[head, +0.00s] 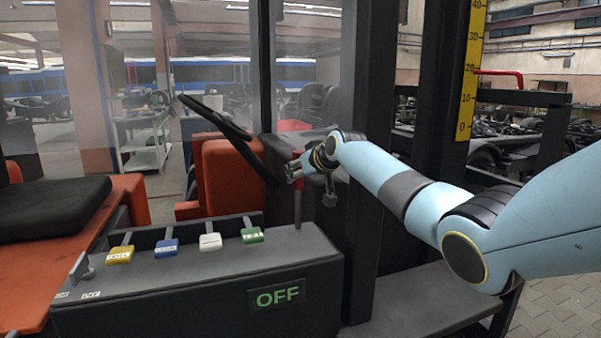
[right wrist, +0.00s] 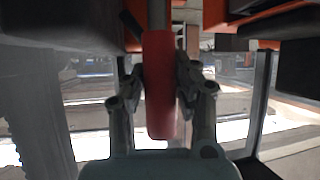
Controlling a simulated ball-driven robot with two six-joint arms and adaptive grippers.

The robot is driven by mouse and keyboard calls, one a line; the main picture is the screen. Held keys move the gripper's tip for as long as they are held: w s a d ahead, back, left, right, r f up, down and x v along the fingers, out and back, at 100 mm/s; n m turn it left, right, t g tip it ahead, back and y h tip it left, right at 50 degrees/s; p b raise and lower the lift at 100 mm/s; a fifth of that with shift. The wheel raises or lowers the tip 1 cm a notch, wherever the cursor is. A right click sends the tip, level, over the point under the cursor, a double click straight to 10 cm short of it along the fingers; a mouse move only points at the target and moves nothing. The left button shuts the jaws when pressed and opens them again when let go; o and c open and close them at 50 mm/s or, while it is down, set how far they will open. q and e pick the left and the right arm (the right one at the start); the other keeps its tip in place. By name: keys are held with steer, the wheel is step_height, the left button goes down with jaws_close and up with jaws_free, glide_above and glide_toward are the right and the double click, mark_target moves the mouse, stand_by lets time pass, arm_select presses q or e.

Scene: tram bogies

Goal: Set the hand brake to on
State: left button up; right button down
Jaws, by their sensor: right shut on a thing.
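The hand brake lever stands upright at the right end of the black console, with a dark shaft (head: 298,208) and a red grip. The red grip (right wrist: 158,85) fills the middle of the right wrist view, between my fingers. My right gripper (head: 294,171) is shut on this grip, with a finger on each side of it (right wrist: 160,88). A sign (head: 277,297) on the console's front reads OFF in green letters. My left gripper is not in view.
Yellow (head: 120,255), blue (head: 167,248), white (head: 210,241) and green (head: 252,235) levers line the console left of the brake. A steering wheel (head: 215,118) is behind it. A dark mast (head: 372,130) stands close to my right arm. A black seat (head: 50,208) is at left.

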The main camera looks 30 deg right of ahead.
steer(key=shift+w+d, duration=0.15)
steer(key=shift+w, duration=0.1)
steer(key=c, duration=1.4)
jaws_free()
steer(key=shift+c, duration=0.2)
steer(key=o, duration=0.5)
steer(key=shift+w, duration=0.1)
steer(key=shift+c, duration=0.2)
steer(key=v, duration=1.2)
steer(key=shift+r, duration=0.2)
